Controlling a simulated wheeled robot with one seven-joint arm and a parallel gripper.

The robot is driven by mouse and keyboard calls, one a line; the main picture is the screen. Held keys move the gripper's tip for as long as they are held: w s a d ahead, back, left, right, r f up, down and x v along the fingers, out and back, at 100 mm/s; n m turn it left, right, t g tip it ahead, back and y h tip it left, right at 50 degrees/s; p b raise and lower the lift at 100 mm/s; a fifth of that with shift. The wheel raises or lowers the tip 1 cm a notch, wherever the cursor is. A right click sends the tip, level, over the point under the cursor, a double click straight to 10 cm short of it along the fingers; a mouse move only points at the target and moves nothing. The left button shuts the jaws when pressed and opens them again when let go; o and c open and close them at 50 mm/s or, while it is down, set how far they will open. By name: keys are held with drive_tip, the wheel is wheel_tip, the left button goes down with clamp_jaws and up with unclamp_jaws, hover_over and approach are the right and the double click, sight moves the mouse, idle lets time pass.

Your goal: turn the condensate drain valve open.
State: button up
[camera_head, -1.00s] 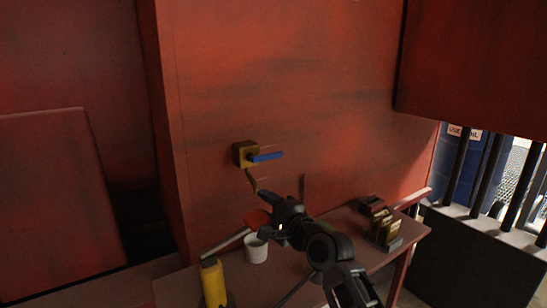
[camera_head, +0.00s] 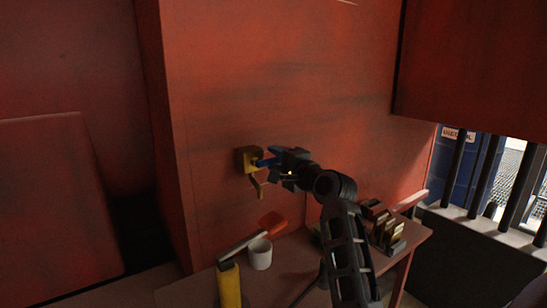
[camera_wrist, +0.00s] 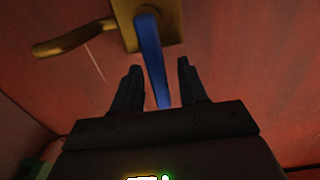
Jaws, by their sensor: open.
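The condensate drain valve is a brass body (camera_head: 247,160) on the red wall, with a blue lever (camera_head: 265,162) sticking out to the right and a bent brass spout (camera_head: 260,188) below. In the wrist view the brass body (camera_wrist: 152,22) is at the top and the blue lever (camera_wrist: 152,60) runs down between my fingers. The spout (camera_wrist: 72,42) points left. My gripper (camera_head: 279,160) is open at the lever's outer end; its fingers (camera_wrist: 157,85) stand on either side of the lever, with visible gaps.
A dark railing (camera_head: 486,180) stands at the right. The wall around the valve is clear.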

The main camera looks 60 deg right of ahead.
drive_tip(key=shift+x, duration=0.8)
drive_tip(key=shift+c, duration=0.3)
clamp_jaws()
